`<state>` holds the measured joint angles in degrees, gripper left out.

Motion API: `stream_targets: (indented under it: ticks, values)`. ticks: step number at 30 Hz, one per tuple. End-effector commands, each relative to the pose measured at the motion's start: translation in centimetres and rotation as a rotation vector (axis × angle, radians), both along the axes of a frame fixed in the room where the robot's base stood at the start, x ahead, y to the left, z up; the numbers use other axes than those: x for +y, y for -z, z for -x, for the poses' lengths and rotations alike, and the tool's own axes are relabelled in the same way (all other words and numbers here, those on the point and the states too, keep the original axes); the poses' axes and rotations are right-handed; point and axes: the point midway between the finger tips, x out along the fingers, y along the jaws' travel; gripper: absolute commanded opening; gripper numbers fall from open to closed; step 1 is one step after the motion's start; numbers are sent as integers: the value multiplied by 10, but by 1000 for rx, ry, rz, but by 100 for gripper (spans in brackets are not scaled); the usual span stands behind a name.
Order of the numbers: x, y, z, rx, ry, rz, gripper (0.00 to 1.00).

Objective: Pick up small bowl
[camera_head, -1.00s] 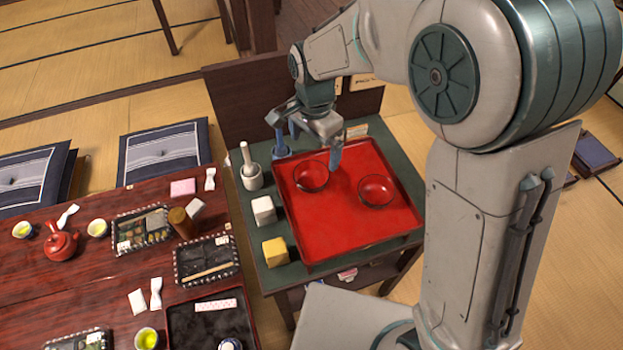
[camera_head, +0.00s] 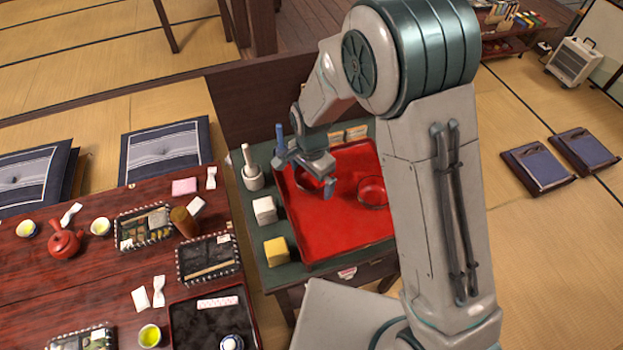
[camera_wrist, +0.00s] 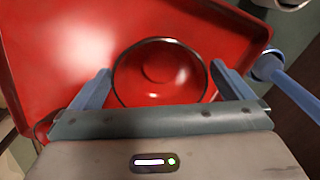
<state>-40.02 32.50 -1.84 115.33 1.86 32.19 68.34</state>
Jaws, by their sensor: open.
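Two small red bowls with dark rims are on a red tray (camera_head: 345,230). The left bowl (camera_head: 308,184) is partly hidden behind my gripper (camera_head: 308,178) in the head view. The right bowl (camera_head: 373,190) is beside my arm. In the wrist view, one bowl (camera_wrist: 160,75) lies centred between the two blue fingers of my gripper (camera_wrist: 160,85), which are spread open on either side of it. Its near rim is partly hidden by the gripper body. I cannot tell whether the fingers touch it.
A white mortar with pestle (camera_head: 252,175), a white block (camera_head: 264,209) and a yellow block (camera_head: 276,251) stand left of the tray. A blue upright object (camera_head: 280,140) stands at its back-left corner. The low dark table (camera_head: 60,290) with dishes is farther left.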

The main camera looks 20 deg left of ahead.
Motion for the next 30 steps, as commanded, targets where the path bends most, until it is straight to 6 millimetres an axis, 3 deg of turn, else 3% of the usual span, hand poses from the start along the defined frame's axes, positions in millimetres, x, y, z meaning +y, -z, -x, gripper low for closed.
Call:
stream_targets:
  ticks: [6,11,12,23,30]
  values:
    - [0,1,0,0,0,0,100]
    - [0,0,0,0,0,0,56]
    - [0,0,0,0,0,0,53]
    - [0,-1,0,-1,0,-1,53]
    - [1,-16,0,-2,-1,-2,53]
